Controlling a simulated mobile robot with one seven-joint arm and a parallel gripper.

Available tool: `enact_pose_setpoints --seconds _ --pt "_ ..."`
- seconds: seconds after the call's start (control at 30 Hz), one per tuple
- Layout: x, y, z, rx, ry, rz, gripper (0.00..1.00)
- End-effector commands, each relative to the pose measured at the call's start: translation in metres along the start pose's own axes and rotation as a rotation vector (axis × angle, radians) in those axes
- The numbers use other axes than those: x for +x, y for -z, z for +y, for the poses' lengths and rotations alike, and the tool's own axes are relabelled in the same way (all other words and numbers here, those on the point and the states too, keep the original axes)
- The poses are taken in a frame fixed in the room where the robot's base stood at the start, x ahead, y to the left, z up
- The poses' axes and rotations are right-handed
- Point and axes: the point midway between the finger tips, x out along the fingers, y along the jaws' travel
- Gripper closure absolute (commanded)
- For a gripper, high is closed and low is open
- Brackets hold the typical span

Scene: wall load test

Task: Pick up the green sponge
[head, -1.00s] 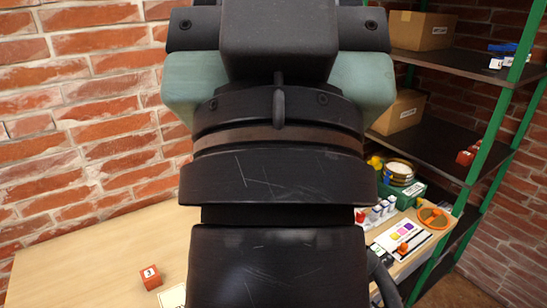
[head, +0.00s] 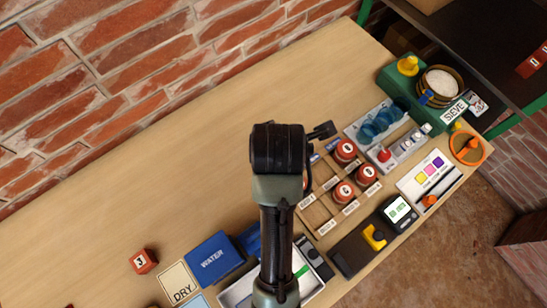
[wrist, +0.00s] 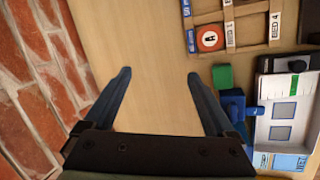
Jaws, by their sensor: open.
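A small green block (wrist: 222,77), which looks like the green sponge, lies on the wooden table in the wrist view. It is right of my gripper (wrist: 160,75), outside the right finger and next to a blue object (wrist: 238,108). My gripper is open, with its fingers wide apart and only bare table showing between them. In the head view my arm covers the middle of the table; I cannot make out the green block or my fingertips there.
A wooden rack with red-topped jars (head: 345,190) stands right of my arm. A blue WATER box (head: 213,257), a DRY card (head: 178,283) and a red cube (head: 143,261) are at left. A brick wall (wrist: 40,80) runs close by. The table's upper middle (head: 190,180) is clear.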

Motion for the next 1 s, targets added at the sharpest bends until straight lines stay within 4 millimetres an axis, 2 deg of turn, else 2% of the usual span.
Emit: enact_pose_setpoints --seconds 0.03,0.1,0.2,0.3,0.37,0.7,1.0 --pt "0.005 0.007 -0.029 -0.092 0.102 0.034 0.1" --pt "0.01 0.015 -0.06 -0.202 0.207 0.082 0.1" --pt "0.013 0.022 -0.091 -0.308 0.303 0.14 0.1" --pt "0.016 0.026 -0.107 -0.363 0.35 0.173 0.1" --pt "0.022 0.028 -0.113 -0.375 0.362 0.182 0.1" --pt "0.076 0.035 -0.134 -0.378 0.361 0.182 0.1" --pt "0.097 0.041 -0.141 -0.378 0.359 0.181 0.1"
